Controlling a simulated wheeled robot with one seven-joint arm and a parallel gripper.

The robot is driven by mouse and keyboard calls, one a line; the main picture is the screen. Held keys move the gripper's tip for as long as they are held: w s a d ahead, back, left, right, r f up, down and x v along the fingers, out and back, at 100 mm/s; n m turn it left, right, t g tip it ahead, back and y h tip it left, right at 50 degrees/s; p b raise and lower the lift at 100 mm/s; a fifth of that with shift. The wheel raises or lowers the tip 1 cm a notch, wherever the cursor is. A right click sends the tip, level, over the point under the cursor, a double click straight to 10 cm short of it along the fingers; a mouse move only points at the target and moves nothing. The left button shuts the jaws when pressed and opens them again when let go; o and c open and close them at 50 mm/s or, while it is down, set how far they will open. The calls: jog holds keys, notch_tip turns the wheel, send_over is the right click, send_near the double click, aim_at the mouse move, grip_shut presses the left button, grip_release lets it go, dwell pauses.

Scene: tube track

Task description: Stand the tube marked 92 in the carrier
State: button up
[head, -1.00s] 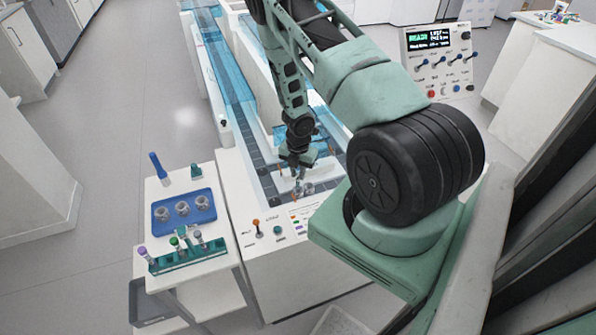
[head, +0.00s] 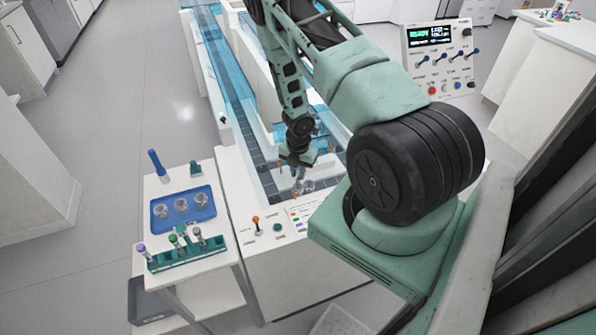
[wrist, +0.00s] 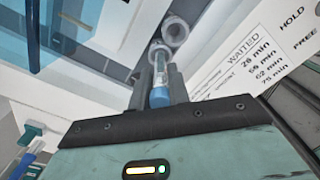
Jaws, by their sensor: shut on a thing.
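My gripper (head: 298,170) is low over the near end of the track. In the wrist view, my gripper (wrist: 160,82) is shut on a clear tube (wrist: 160,73) with a blue cap. The cap is toward my palm, and the tube's far end is at a round, clear carrier (wrist: 160,48). I cannot tell whether the end is inside it or above it. A second round carrier (wrist: 175,29) is right beside it. Small round carriers (head: 308,186) also show below my gripper in the head view. No number on the tube is readable.
At left, a white side table holds a blue tray (head: 184,221) with three round holders and a teal rack (head: 180,257) with several capped tubes. A control box (head: 437,50) stands at upper right.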

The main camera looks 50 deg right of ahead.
jog(key=shift+f+b, duration=0.3)
jog(key=shift+f, duration=0.2)
jog(key=o, duration=0.8)
jog(key=shift+r, duration=0.15)
notch_tip(320, 180, up, 17)
jog(key=shift+r+p, duration=0.1)
jog(key=shift+p, duration=0.95)
